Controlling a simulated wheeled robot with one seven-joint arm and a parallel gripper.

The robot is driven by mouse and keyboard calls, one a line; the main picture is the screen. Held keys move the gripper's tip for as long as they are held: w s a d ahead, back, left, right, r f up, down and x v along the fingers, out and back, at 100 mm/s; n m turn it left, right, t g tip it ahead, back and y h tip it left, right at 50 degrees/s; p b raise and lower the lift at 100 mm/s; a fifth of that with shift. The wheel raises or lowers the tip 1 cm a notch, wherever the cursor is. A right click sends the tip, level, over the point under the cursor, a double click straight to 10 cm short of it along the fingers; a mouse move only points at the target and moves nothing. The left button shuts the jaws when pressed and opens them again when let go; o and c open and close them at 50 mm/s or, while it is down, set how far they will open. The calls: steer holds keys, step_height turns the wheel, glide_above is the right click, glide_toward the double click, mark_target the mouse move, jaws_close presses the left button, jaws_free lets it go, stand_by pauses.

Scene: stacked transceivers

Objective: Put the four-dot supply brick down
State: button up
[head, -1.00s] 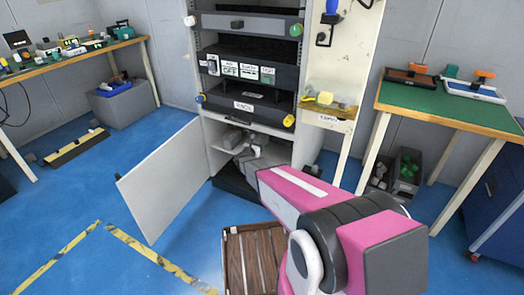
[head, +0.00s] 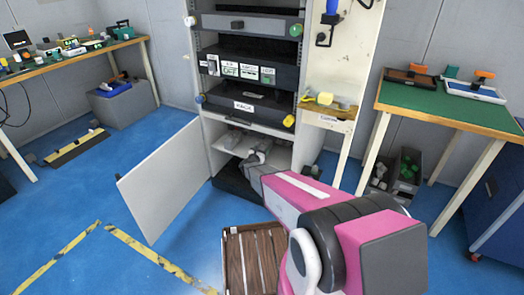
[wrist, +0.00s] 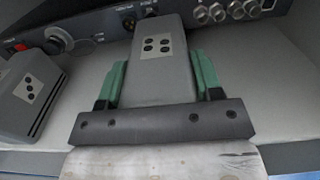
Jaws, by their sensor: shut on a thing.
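The four-dot supply brick (wrist: 160,82) is a grey block with a pale label of four dark dots. In the wrist view it stands between the green fingers of my gripper (wrist: 162,72), which is shut on it. In the head view my gripper (head: 256,163) reaches into the open lower compartment of the cabinet (head: 205,143). The brick's underside is hidden, so I cannot tell whether it touches the pale shelf (wrist: 85,95). A similar grey brick with three dots (wrist: 28,90) stands to its left, apart from it.
A dark unit with round metal sockets (wrist: 238,10) lies behind the brick. The cabinet door (head: 160,180) stands open at left. A wooden crate (head: 232,262) sits on the floor below my arm. A green-topped table (head: 450,112) stands at right.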

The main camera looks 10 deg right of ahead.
steer(key=o, duration=1.2)
steer(key=shift+f, duration=0.1)
steer(key=v, duration=1.2)
steer(key=s+a+r+n+g+y, duration=0.2)
steer(key=r+n+y, duration=0.35)
steer(key=n, duration=0.65)
steer(key=s+a+r+n+g+y, duration=0.15)
steer(key=r+n+y, duration=0.4)
steer(key=n, duration=0.75)
steer(key=s+d+r+n+g, duration=0.2)
steer(key=s+d+n+g, duration=0.3)
steer(key=s+n, duration=0.4)
steer(key=s+d+r+n+g, duration=0.3)
steer(key=s+d+n+g, duration=0.3)
steer(key=s, duration=0.8)
steer(key=n, duration=0.3)
steer(key=shift+s, duration=0.4)
